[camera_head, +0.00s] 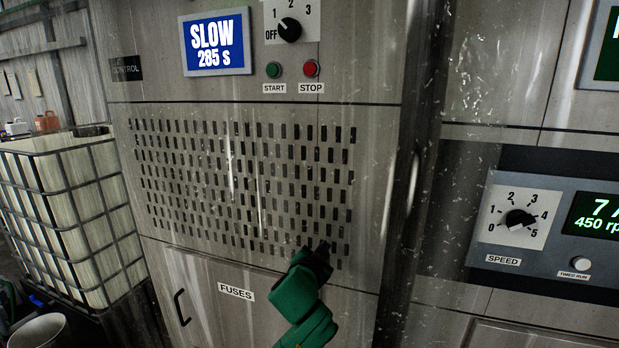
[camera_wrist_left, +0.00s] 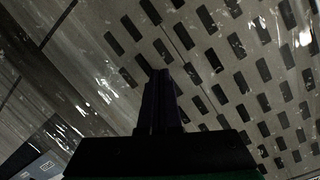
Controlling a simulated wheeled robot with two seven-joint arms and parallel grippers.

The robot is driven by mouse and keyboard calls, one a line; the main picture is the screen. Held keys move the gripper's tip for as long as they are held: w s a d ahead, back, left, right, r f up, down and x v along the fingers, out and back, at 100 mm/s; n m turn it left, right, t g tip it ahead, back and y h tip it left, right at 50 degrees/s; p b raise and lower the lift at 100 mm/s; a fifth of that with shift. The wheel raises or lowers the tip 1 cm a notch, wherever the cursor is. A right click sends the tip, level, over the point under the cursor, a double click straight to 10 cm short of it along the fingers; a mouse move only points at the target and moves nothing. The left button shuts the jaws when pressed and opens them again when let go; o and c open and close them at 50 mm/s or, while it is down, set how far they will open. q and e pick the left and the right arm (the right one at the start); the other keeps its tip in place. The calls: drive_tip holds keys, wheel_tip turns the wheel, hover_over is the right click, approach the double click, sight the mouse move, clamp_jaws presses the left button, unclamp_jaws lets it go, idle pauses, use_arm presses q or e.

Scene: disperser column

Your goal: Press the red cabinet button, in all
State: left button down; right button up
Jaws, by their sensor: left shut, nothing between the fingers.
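The red STOP button (camera_head: 311,68) is on the upper part of the steel cabinet (camera_head: 370,70), to the right of the green START button (camera_head: 273,70). My left gripper (camera_head: 322,248) is well below the buttons, in front of the lower right of the slotted vent panel. It is shut with nothing in it. In the left wrist view the closed fingers (camera_wrist_left: 160,85) point toward the vent slots, and no button shows there. Whether the fingertips touch the panel I cannot tell. My right gripper is not in view.
Above the buttons are a blue display (camera_head: 216,42) reading SLOW 285 s and a selector knob (camera_head: 289,30) turned near OFF. A vertical handle (camera_head: 413,180) stands right of the vent. A speed panel (camera_head: 555,230) is at right, a caged white tank (camera_head: 70,205) at left.

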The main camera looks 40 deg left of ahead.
use_arm(q)
drive_tip(key=r+t+y, duration=0.1)
drive_tip(key=r, duration=0.6)
drive_tip(key=a+r+t, duration=0.1)
drive_tip(key=r+t, duration=0.1)
drive_tip(key=r, duration=0.4)
drive_tip(key=s+a+r+t+y, duration=0.1)
drive_tip(key=r+t, duration=0.1)
drive_tip(key=r, duration=0.5)
drive_tip(key=shift+r+y, duration=0.3)
drive_tip(key=t+y, duration=0.2)
drive_tip(key=t, duration=0.1)
approach(310, 69)
wheel_tip(310, 69, down, 5)
drive_tip(key=s+r+t, duration=0.1)
drive_tip(key=s+r, duration=0.1)
drive_tip(key=r, duration=0.2)
drive_tip(key=s+r+t+y, duration=0.1)
drive_tip(key=s+r, duration=0.2)
drive_tip(key=r, duration=0.2)
drive_tip(key=shift+d+r, duration=0.2)
drive_tip(key=shift+d, duration=0.1)
drive_tip(key=shift+w, duration=0.2)
